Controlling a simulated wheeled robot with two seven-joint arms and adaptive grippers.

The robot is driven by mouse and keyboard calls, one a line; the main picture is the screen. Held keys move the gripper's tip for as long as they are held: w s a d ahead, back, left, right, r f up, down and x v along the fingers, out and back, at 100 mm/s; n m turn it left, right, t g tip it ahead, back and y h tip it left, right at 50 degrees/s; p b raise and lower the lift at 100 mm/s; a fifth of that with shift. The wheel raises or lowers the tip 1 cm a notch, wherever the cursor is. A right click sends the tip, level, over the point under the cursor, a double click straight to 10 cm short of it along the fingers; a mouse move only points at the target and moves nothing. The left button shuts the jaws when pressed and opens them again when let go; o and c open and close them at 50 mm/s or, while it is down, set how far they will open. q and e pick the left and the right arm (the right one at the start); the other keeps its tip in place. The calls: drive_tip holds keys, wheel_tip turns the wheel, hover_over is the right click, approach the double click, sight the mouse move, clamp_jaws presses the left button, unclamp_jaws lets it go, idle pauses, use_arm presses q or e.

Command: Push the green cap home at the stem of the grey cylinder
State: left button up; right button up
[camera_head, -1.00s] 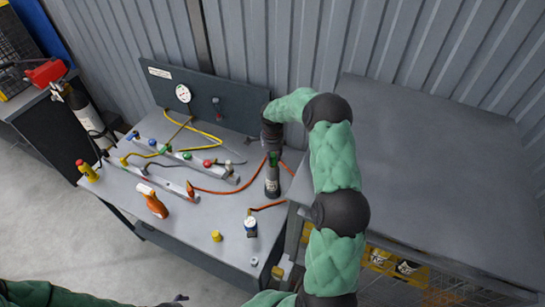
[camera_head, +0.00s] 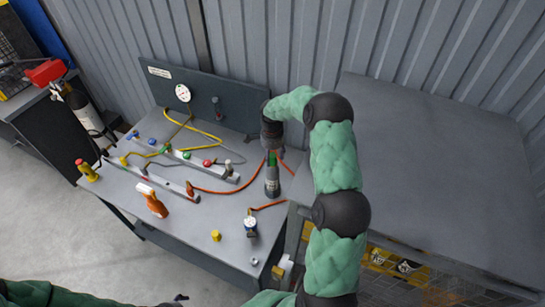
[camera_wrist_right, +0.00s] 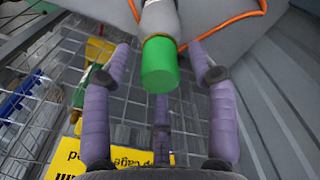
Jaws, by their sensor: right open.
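The grey cylinder (camera_head: 272,184) stands upright near the right end of the workbench, with a pale label. The green cap (camera_head: 272,160) sits at its top; whether it is fully seated I cannot tell. In the right wrist view the green cap (camera_wrist_right: 160,66) shows at the end of the cylinder's pale neck (camera_wrist_right: 159,18). My right gripper (camera_head: 272,147) is just above the cap. Its purple fingers (camera_wrist_right: 162,85) are spread apart, with visible gaps on both sides of the cap. My left gripper (camera_head: 178,299) barely shows at the bottom edge; its jaws are unclear.
An orange hose (camera_head: 225,191) runs close to the cylinder. A grey cabinet (camera_head: 430,170) stands at right.

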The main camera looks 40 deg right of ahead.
wheel_tip(320, 180, up, 11)
idle(0.4)
drive_tip(key=shift+a, duration=0.1)
